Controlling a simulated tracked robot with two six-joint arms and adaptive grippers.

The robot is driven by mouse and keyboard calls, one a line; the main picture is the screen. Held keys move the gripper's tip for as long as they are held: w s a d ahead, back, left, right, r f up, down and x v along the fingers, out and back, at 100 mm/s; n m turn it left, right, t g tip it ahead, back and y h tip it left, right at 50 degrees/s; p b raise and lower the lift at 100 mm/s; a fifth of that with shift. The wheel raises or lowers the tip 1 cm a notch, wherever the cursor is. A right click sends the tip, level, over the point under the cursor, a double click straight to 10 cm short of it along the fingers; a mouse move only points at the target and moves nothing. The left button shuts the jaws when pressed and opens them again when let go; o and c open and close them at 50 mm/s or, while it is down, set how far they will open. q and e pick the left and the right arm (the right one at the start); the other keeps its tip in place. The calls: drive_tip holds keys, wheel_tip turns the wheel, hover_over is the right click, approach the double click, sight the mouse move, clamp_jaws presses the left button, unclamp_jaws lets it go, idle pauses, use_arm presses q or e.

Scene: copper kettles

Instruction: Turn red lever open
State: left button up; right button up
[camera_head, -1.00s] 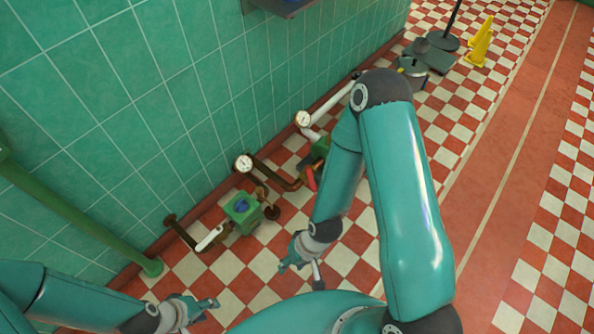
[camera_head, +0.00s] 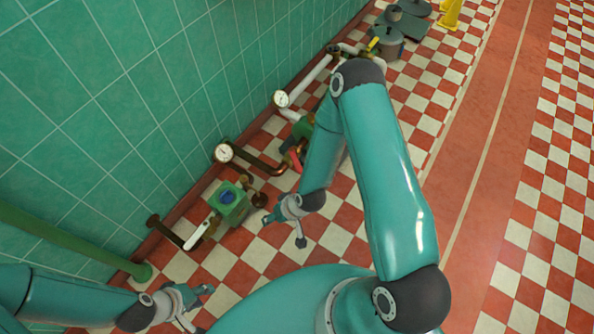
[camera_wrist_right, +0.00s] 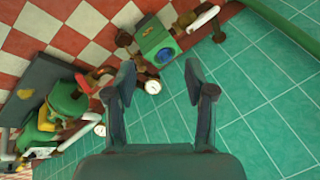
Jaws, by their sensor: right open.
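The red lever (camera_head: 294,158) sits on the pipework along the green wall, partly hidden behind my right arm in the head view. In the right wrist view the red lever (camera_wrist_right: 84,83) is left of my right gripper (camera_wrist_right: 160,68), beside a green valve body (camera_wrist_right: 68,103). My right gripper (camera_head: 283,231) is open and empty in the head view, apart from the lever and nearer to me, to the right of a green box with a blue top (camera_head: 230,203). My left gripper (camera_head: 201,308) looks open and empty at the bottom left, away from the lever.
Two round gauges (camera_head: 223,152) (camera_head: 281,98) stand on the pipes. A green pipe (camera_head: 75,243) runs along the wall at left. A grey pot (camera_head: 386,43) stands farther back. The checkered floor at right is free.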

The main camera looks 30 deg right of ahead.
drive_tip(key=w+d+f+t+b, duration=0.1)
drive_tip(key=w+d+f+b, duration=0.15)
drive_tip(key=f, duration=0.25)
drive_tip(key=w+d+f+t+h+b, duration=0.1)
drive_tip(key=w+f+t+b, duration=0.15)
drive_tip(key=f, duration=0.25)
drive_tip(key=w+d+f+b, duration=0.2)
drive_tip(key=w+f, duration=0.2)
drive_tip(key=f, duration=0.1)
drive_tip(key=t+h+b, duration=0.7)
drive_tip(key=t+b, duration=0.3)
drive_tip(key=b, duration=0.5)
approach(297, 166)
drive_tip(key=shift+m, duration=0.3)
drive_tip(key=b+x, duration=0.2)
drive_tip(key=x, duration=0.1)
drive_tip(key=f+b+x, duration=0.1)
drive_tip(key=b+x, duration=0.1)
drive_tip(key=x, duration=0.1)
drive_tip(key=b+x, duration=0.2)
drive_tip(key=x, duration=0.1)
drive_tip(key=shift+w+d+f+b, duration=0.15)
drive_tip(key=shift+d+f+b, duration=0.05)
drive_tip(key=shift+f+b, duration=0.2)
drive_tip(key=shift+w+d+r, duration=0.15)
drive_tip(key=shift+w+d, duration=0.05)
drive_tip(key=shift+w, duration=0.35)
use_arm(q)
wheel_tip(297, 166, down, 32)
drive_tip(key=shift+r, duration=0.15)
